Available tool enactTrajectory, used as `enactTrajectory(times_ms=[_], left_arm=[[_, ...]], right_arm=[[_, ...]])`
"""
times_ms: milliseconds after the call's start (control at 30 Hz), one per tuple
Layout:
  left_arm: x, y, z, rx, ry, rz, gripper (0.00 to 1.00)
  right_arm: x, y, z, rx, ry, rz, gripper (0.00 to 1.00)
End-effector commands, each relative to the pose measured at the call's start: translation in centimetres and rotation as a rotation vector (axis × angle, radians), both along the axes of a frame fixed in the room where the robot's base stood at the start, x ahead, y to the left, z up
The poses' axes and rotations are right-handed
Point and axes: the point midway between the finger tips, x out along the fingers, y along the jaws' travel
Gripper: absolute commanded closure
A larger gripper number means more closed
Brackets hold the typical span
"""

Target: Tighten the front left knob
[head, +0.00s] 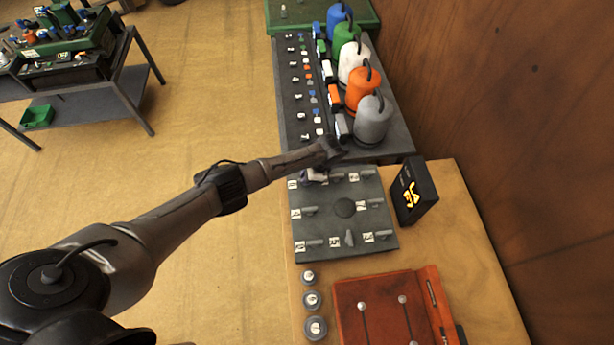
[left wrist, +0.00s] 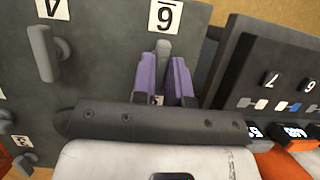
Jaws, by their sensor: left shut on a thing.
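My left gripper (head: 316,174) is at the board's far left corner in the head view and hides most of the knob there. In the left wrist view its purple fingers (left wrist: 166,76) are shut on a grey knob (left wrist: 162,50), beside a label that reads 6 or 9. A neighbouring knob (left wrist: 42,53) stands free there. My right gripper is not in view.
A dark rack (head: 290,127) with coloured canisters and small parts stands just beyond the board. A black box with a yellow sign (head: 412,192) is right of it. Round grey weights (head: 313,300) and a red case (head: 380,310) lie nearer. A wooden wall bounds the right.

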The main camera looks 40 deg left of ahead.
Motion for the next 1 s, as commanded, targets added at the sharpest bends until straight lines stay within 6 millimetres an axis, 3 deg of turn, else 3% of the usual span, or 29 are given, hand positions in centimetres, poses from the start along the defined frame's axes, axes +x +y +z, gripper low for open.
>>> enactTrajectory(times_ms=[133, 167, 400, 733, 1000], left_arm=[[0.1, -0.1, 0.1, -0.002, -0.001, -0.003, 1.00], [0.1, -0.1, 0.1, -0.002, -0.001, -0.003, 0.83], [0.0, -0.1, 0.0, -0.001, 0.000, -0.002, 0.61], [0.2, -0.2, 0.5, -0.001, 0.000, -0.001, 0.61], [1.5, -1.3, 4.6, -0.002, -0.005, -0.002, 0.61]], right_arm=[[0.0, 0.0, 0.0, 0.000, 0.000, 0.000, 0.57], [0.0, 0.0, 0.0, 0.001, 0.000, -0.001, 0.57], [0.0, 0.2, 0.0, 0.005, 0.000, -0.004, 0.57], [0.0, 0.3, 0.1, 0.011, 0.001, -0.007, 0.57], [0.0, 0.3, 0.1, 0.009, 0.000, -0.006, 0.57]])
